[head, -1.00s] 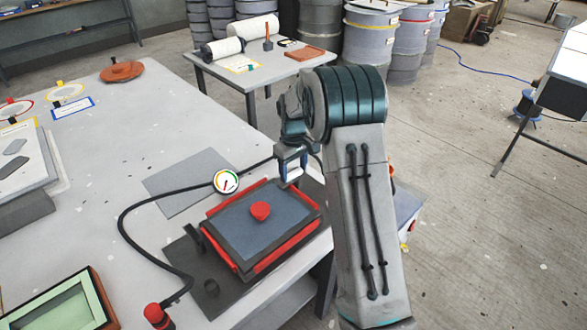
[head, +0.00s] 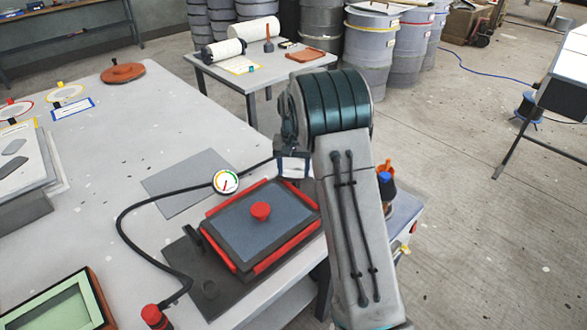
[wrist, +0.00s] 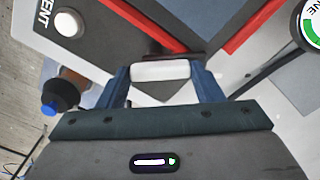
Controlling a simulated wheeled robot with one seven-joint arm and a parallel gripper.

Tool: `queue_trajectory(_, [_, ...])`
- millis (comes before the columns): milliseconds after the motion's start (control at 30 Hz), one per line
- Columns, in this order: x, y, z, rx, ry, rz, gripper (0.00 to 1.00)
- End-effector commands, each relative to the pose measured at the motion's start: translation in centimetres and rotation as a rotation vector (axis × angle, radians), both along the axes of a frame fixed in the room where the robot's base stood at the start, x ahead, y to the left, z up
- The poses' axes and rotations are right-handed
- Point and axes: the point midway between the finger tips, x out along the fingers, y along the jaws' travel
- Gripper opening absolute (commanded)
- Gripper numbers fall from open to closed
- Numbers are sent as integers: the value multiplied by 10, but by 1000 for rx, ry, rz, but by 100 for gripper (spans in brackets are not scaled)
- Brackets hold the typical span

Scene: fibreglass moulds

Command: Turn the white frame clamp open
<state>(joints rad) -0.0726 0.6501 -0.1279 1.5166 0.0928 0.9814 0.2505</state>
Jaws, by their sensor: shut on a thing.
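The white frame clamp (wrist: 160,71) shows in the wrist view as a short white bar between my two blue fingers. My gripper (wrist: 162,80) is shut on it. In the head view my gripper (head: 293,168) is at the far right corner of the red frame (head: 285,252), partly hidden by my arm. The frame surrounds a dark blue-grey panel (head: 240,228) with a red knob (head: 260,211) on top. The clamp's base and pivot are hidden or too small to make out.
A pressure gauge (head: 226,182) with a black hose lies left of the gripper.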

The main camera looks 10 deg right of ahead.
Motion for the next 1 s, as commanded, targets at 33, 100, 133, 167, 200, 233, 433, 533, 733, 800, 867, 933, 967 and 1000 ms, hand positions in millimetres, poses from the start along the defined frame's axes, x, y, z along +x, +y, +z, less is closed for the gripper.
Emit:
queue_trajectory(33, [1,1,1,0,-1,-40,37])
queue_trajectory(100, [1,1,1,1,-1,-108,37])
queue_trajectory(133, [1,0,1,0,-1,-137,37])
queue_trajectory(167, [2,0,1,0,-1,-166,37])
queue_trajectory(200, [2,0,1,0,-1,-203,37])
queue_trajectory(233, [2,0,1,-1,-1,-231,37])
queue_trajectory(433, [3,-1,1,0,-1,-411,37])
queue_trajectory(533, [3,-1,1,0,-1,-488,37])
queue_trajectory(733, [4,-2,1,1,-3,-615,37])
queue_trajectory(800, [4,-2,1,1,-3,-647,37])
queue_trajectory(867, [4,-2,1,1,-3,-670,37])
queue_trajectory(933, [4,-2,1,1,-3,-692,37])
queue_trajectory(967, [4,-2,1,1,-3,-699,37])
queue_trajectory(1000, [4,-2,1,1,-3,-708,37])
